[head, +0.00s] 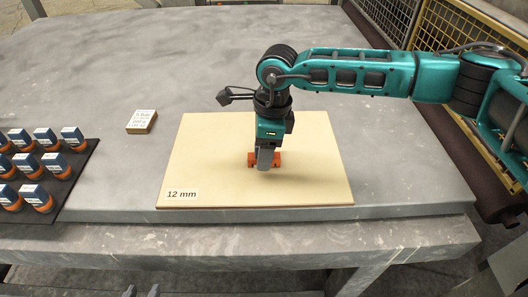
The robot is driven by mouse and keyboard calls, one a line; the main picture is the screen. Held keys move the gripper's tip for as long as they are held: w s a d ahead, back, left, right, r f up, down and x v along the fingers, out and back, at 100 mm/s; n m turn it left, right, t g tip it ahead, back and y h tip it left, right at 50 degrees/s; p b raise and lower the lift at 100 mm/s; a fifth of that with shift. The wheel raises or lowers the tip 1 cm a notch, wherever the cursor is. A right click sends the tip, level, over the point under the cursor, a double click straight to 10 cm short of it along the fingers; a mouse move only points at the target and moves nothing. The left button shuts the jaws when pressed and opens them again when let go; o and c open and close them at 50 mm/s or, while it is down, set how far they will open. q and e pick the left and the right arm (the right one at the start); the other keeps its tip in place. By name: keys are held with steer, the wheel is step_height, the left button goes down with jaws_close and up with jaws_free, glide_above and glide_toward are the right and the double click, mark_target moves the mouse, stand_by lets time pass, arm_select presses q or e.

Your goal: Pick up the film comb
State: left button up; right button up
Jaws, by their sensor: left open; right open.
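A small orange piece (278,159), which looks like the film comb, lies on a pale veneer panel (200,150) labelled "12 mm". My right gripper (265,165) points straight down over it. Its grey fingers hide the middle of the piece, and orange shows on both sides. The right gripper is open; I cannot tell whether its fingers touch the piece. Only the tips of my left gripper (142,291) show at the bottom edge, apart and empty, in front of the table and away from the panel.
A dark tray (84,158) at the left holds several blue and orange items. A small block with a written label (142,121) lies behind the panel's left corner. The grey table (130,60) is clear at the back. Yellow mesh fencing (440,25) stands at the right.

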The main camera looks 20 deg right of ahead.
jaws_close()
stand_by(0.4)
steer(key=shift+r, duration=0.1)
